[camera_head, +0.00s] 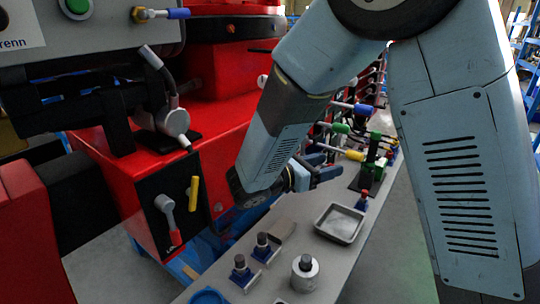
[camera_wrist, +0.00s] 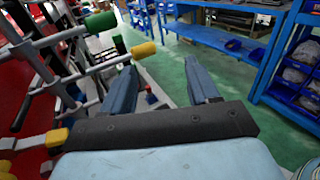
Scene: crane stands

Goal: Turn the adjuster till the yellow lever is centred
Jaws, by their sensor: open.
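A row of horizontal levers stands at the right end of the red machine. One has a yellow grip (camera_head: 349,155), with a green grip (camera_head: 340,128) above it. In the wrist view the yellow grip (camera_wrist: 144,50) is just beyond my left finger, and the green grip (camera_wrist: 100,22) is farther left. A separate small yellow lever (camera_head: 193,193) stands upright on a black panel. I cannot tell which part is the adjuster. My gripper (camera_head: 327,172) is open and empty below the yellow grip; its fingers (camera_wrist: 160,64) point away from the camera, apart.
A grey bench top holds a metal tray (camera_head: 340,223), a green-and-black fixture (camera_head: 374,160), a metal cylinder (camera_head: 304,272) and small blue-based parts. A grey lever with red grip (camera_head: 170,217) is beside the small yellow one. Blue shelving (camera_wrist: 275,60) stands beyond open green floor.

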